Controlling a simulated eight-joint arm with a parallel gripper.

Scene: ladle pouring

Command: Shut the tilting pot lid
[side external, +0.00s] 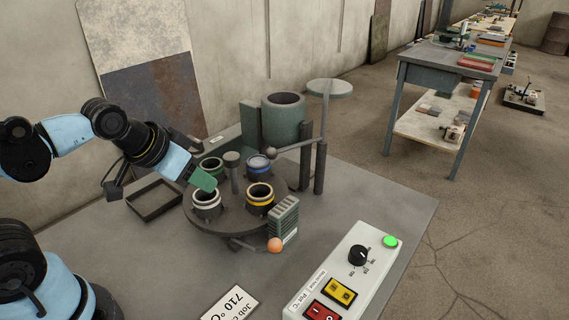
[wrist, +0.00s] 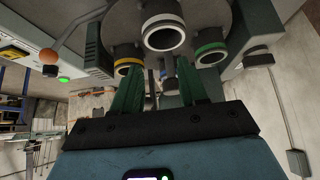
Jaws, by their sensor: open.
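The tilting pot (side external: 283,122) is a green-grey cylinder at the back of the table in the side view. Its mouth is uncovered. The lid appears to be the pale green disc (side external: 329,88), held off to the right of the pot and above its rim on a thin upright. A lever with a dark ball knob (side external: 271,153) reaches left from the posts below the lid. My gripper (side external: 205,182) is left of the pot, by the white-banded cup. Its green fingers also show in the wrist view (wrist: 160,85), apart with nothing held between them.
A round turntable (side external: 222,225) carries a white-banded cup (side external: 206,203), yellow-banded cup (side external: 259,197), blue-banded cup (side external: 258,167) and green-banded cup (side external: 210,169). A ridged grey block (side external: 284,217), an orange ball knob (side external: 275,245), a control box (side external: 345,270) and a dark tray (side external: 154,213) stand around it.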

